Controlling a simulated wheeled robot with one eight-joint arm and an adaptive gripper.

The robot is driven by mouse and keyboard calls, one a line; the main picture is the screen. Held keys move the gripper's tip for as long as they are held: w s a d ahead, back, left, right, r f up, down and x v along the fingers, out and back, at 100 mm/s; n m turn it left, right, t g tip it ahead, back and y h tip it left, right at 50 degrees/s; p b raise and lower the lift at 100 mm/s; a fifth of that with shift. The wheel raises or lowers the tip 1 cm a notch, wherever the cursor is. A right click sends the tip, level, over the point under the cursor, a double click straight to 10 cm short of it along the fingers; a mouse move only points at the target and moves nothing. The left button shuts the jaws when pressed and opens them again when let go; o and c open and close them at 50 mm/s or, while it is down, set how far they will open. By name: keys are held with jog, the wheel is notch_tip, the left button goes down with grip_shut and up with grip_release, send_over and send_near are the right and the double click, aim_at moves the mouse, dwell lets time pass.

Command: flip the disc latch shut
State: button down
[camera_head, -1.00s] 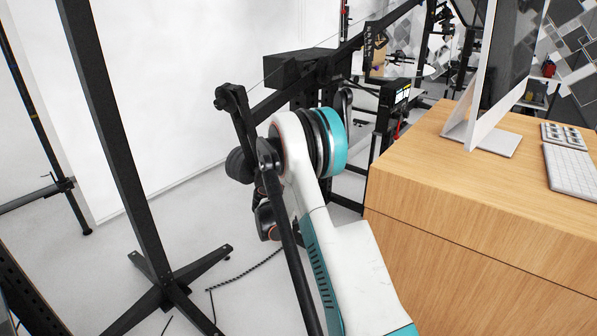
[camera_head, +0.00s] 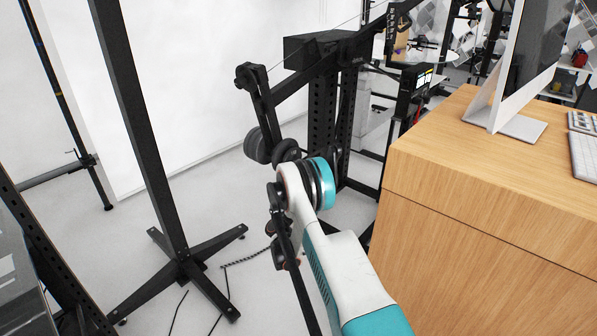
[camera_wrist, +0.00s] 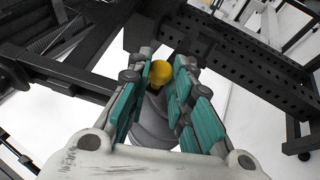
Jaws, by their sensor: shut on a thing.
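In the wrist view, my gripper (camera_wrist: 166,66) has its teal-padded fingers on both sides of a small yellow rounded knob (camera_wrist: 161,74), which I take for the disc latch. The fingers are shut on it. A smooth grey rounded form (camera_wrist: 152,125) shows below the knob, between the fingers; I cannot tell what it belongs to. How far the latch is turned cannot be seen. In the head view my own arm hides the gripper and the latch. A dark round disc (camera_head: 257,146) hangs on the black frame just beyond my arm.
A black perforated frame (camera_head: 323,110) with a long beam stands behind my arm. A black stand (camera_head: 180,262) with splayed feet is at left. A wooden desk (camera_head: 480,190) with a monitor (camera_head: 525,75) is close at right. A cable (camera_head: 245,260) lies on the floor.

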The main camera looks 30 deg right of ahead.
jog(key=shift+s+d+f, duration=0.15)
jog(key=c, duration=1.4)
grip_release()
jog(key=shift+d, duration=0.1)
notch_tip(320, 180, up, 10)
